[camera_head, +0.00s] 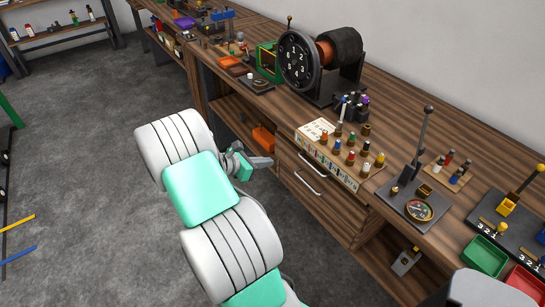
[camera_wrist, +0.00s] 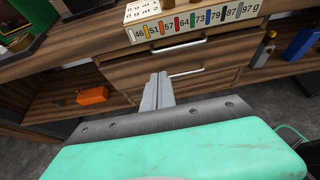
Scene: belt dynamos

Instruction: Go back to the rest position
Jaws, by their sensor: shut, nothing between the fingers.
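My gripper (camera_head: 262,162) is at the end of my white and green arm, in front of the workbench (camera_head: 394,150) and left of its drawers. In the wrist view the gripper fingers (camera_wrist: 157,92) are pressed together and point at the drawer fronts, with nothing between them. The fingers look apart from the bench, though the exact gap is hard to tell. Both drawers (camera_head: 322,197) look closed.
On the bench stand a box of coloured weights (camera_head: 338,155), a drum with a numbered dial (camera_head: 298,62), a gauge with a lever (camera_head: 418,209) and trays (camera_head: 484,255). An orange block (camera_head: 263,140) lies on the shelf under the bench.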

